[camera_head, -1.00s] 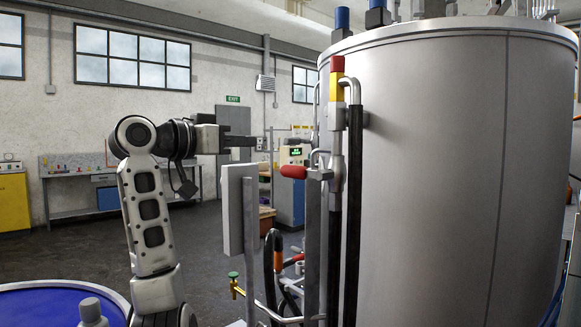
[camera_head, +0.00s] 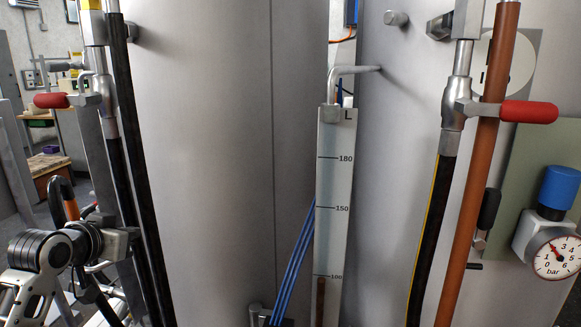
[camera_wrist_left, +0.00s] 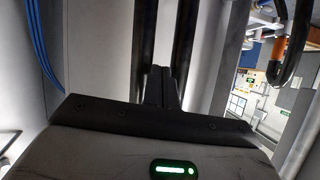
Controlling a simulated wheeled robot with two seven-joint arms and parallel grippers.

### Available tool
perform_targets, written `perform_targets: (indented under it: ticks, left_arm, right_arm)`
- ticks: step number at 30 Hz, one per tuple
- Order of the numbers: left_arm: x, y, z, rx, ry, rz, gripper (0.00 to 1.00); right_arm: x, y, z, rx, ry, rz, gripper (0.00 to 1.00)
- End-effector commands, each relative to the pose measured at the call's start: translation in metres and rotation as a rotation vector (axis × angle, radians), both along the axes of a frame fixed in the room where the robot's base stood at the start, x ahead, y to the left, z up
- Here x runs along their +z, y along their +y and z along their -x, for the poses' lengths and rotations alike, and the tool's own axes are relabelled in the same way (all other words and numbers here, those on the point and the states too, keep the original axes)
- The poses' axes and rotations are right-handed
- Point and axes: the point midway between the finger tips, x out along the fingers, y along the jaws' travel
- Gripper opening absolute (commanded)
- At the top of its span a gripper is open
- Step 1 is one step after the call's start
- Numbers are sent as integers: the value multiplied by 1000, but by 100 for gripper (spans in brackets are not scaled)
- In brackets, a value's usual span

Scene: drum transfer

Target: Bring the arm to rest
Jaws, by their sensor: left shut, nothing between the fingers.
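My left arm is at the lower left of the head view, with its gripper (camera_head: 122,243) low beside the black hoses in front of the large grey tank (camera_head: 210,150). In the left wrist view the two dark fingers (camera_wrist_left: 163,86) are together, with nothing between them. They point toward dark vertical hoses; I cannot tell whether they touch them. My right gripper is not in view.
A red-handled valve (camera_head: 52,100) stands above the left gripper. Another red-handled valve (camera_head: 525,111) and a pressure gauge (camera_head: 556,254) are at the right. A level scale (camera_head: 335,190) stands between two tanks. Blue cables (camera_head: 292,265) run beside it.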

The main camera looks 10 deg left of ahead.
Motion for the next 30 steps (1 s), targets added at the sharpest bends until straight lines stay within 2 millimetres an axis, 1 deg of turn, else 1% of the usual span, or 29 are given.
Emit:
perform_targets:
  ticks: [1, 2, 3, 4, 5, 6, 8, 9, 11, 12, 14, 15, 19, 21, 24, 27, 30]
  left_arm:
    - [-34, -16, 6, -13, 35, -3, 0]
    - [-51, -24, 9, -21, 49, -7, 0]
    - [-72, -35, 15, -30, 66, -12, 0]
    - [-88, -44, 20, -38, 77, -14, 0]
    - [-103, -53, 26, -48, 90, -18, 0]
    - [-124, -66, 35, -60, 105, -19, 0]
    - [-152, -85, 50, -79, 127, -19, 0]
    - [-170, -98, 62, -93, 140, -18, 0]
    - [-195, -118, 81, -115, 158, -14, 0]
    - [-210, -132, 95, -130, 168, -9, 0]
    - [-231, -154, 118, -152, 184, 1, 0]
    - [-243, -168, 134, -166, 193, 10, 0]
    - [-270, -210, 183, -209, 212, 42, 0]
    - [-278, -228, 205, -225, 216, 60, 0]
    - [-283, -247, 227, -241, 220, 80, 0]
    - [-285, -257, 238, -249, 219, 91, 0]
    - [-285, -258, 239, -251, 218, 93, 0]
  right_arm:
    - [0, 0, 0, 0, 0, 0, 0]
    - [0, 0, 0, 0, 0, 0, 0]
    - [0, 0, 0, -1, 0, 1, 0]
    - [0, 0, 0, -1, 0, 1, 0]
    - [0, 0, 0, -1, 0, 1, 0]
    - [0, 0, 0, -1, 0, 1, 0]
    - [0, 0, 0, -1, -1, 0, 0]
    - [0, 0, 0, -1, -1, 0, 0]
    - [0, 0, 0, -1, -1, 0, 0]
    - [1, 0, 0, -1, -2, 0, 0]
    - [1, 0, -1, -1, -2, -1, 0]
    - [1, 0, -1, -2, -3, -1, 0]
    - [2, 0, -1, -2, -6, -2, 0]
    - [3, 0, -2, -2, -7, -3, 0]
    - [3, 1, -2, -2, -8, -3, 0]
    - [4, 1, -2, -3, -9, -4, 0]
    - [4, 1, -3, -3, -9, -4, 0]
